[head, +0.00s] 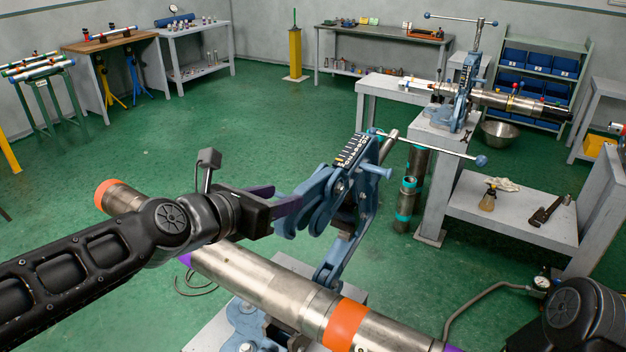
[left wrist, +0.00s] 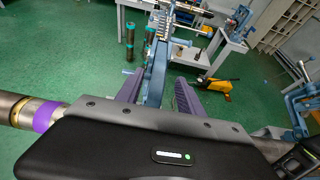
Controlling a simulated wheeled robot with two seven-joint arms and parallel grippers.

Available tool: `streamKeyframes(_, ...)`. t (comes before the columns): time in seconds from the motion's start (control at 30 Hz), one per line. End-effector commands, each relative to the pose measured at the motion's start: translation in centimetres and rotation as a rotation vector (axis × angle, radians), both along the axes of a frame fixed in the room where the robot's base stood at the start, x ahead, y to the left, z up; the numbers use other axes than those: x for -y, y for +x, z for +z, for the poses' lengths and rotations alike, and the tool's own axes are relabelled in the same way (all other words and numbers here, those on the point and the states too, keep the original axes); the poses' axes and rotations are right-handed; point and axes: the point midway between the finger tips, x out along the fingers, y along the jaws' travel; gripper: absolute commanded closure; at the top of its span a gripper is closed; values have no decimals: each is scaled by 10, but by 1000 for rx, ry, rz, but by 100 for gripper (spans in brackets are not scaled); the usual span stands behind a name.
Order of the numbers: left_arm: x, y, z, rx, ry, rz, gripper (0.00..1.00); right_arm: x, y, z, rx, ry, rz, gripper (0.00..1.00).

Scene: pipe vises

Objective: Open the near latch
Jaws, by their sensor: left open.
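The near blue pipe vise (head: 345,190) stands in the middle of the head view, its upper frame tilted, with a long screw handle (head: 430,144) across its top. A steel pipe (head: 265,283) with an orange band runs at its base. My left gripper (head: 276,203) has its purple fingers at the left side of the vise frame. In the left wrist view the fingers are open, with a blue vise part (left wrist: 155,78) showing between them; contact cannot be told. I cannot clearly pick out the latch, partly hidden by the gripper. Only part of my right arm shows, at the lower right.
A second blue vise (head: 464,95) holds a pipe on a bench behind. Dark pipes with teal bands (head: 407,200) stand behind the near vise.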

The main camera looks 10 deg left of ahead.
Motion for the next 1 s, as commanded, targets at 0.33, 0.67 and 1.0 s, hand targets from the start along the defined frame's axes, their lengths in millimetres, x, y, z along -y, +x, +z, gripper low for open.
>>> streamKeyframes(0.33,0,1,-1,-1,0,0,55,0,-1,0,-2,0,1,100)
streamKeyframes(0.67,13,29,-16,-3,1,-4,55,0,0,-7,2,2,1,100)
streamKeyframes(1.0,26,65,-31,-1,1,0,55,-1,2,-18,7,5,2,100)
